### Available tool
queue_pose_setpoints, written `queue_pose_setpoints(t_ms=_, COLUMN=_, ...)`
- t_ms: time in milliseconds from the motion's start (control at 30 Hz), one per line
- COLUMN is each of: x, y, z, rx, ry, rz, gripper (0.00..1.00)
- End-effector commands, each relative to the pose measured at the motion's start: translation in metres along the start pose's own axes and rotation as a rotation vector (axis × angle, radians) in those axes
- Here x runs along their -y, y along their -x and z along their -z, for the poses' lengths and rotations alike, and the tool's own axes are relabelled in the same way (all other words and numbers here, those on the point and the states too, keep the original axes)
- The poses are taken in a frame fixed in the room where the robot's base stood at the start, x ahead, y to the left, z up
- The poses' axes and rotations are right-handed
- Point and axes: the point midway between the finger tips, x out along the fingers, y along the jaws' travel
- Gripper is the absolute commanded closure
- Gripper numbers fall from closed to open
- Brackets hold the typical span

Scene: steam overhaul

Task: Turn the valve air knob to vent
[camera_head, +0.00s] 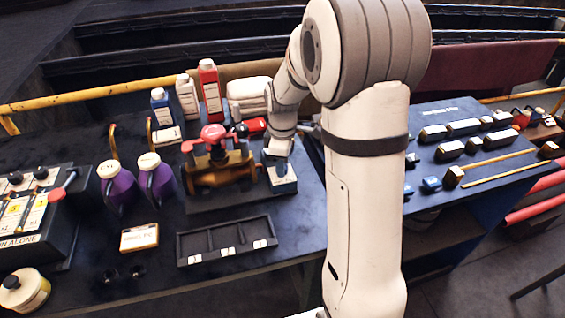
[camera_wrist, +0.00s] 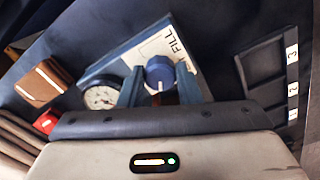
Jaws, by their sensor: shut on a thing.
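The blue air knob (camera_wrist: 159,70) sits on a blue-edged white plate (camera_wrist: 190,62) in the wrist view. The word FILL shows on the plate, up and right of the knob. A pale pointer mark shows on the knob's lower edge, toward my gripper. No vent label is readable. My gripper (camera_wrist: 160,84) is shut on the knob, with one blue finger at each side. In the head view my gripper (camera_head: 277,150) is at the blue and white valve box (camera_head: 283,182), and the arm hides the knob there.
A brass valve with a red handwheel (camera_head: 213,136) stands left of the box. A round gauge (camera_wrist: 101,96) is close to the left finger in the wrist view. A dark divided tray (camera_head: 228,240) lies in front. Purple bottles (camera_head: 158,180) stand at left.

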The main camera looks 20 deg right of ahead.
Motion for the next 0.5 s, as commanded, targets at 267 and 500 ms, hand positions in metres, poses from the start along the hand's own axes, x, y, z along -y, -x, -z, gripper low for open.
queue_pose_setpoints(t_ms=267, x=-0.0006, y=0.0008, z=0.0001, rx=0.000, ry=0.000, rz=-0.002, gripper=0.53)
queue_pose_setpoints(t_ms=500, x=-0.0003, y=0.0003, z=0.0000, rx=0.000, ry=0.000, rz=-0.001, gripper=0.48)
